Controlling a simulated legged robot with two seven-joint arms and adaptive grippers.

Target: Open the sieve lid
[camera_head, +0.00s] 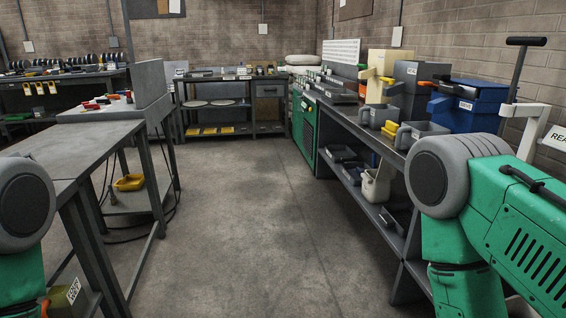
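I cannot make out for certain which thing is the sieve or its lid. On the right bench (345,122) stand a blue box (478,112) with a dark top and a small white label, a grey box-like unit (408,92) with an orange handle, and a beige unit (379,75) with a yellow lever. The label on the blue box is too small to read. Green and grey parts of my arms fill the lower left and lower right. Neither gripper is in view.
Grey bins (419,133) stand along the right bench's front edge. A workbench (70,158) lies at the left, with a yellow scoop (129,182) on a low shelf beyond it. A table (228,78) stands at the back. The concrete floor (240,220) between is clear.

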